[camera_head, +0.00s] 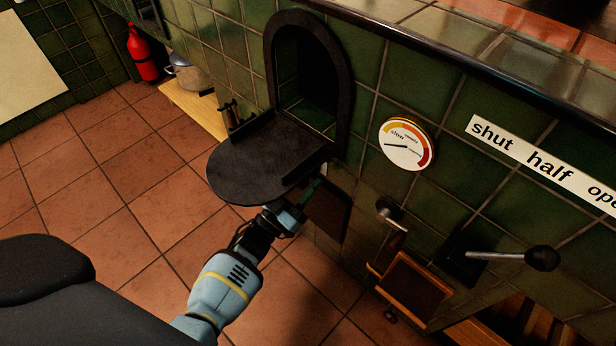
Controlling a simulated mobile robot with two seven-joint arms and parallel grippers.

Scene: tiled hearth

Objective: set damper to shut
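The damper label strip (545,163) on the green tiled wall reads "shut", "half" and "open", left to right, with "open" cut off by the right edge. Below it a metal rod lever with a black knob (542,258) sticks out from a dark plate (463,256). I cannot tell for sure which word the lever lines up with. My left gripper (306,197) is beside the round black shelf of the oven mouth, well left of the lever and apart from it. Its fingers are dark and small, and I cannot tell their opening. My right gripper is not in view.
The black oven shelf (262,160) juts out in front of the arched opening (310,75). A round gauge (406,144), a metal knob (390,211) and a wood-framed dark panel (412,290) lie between gripper and lever. A red extinguisher (143,53) stands far left.

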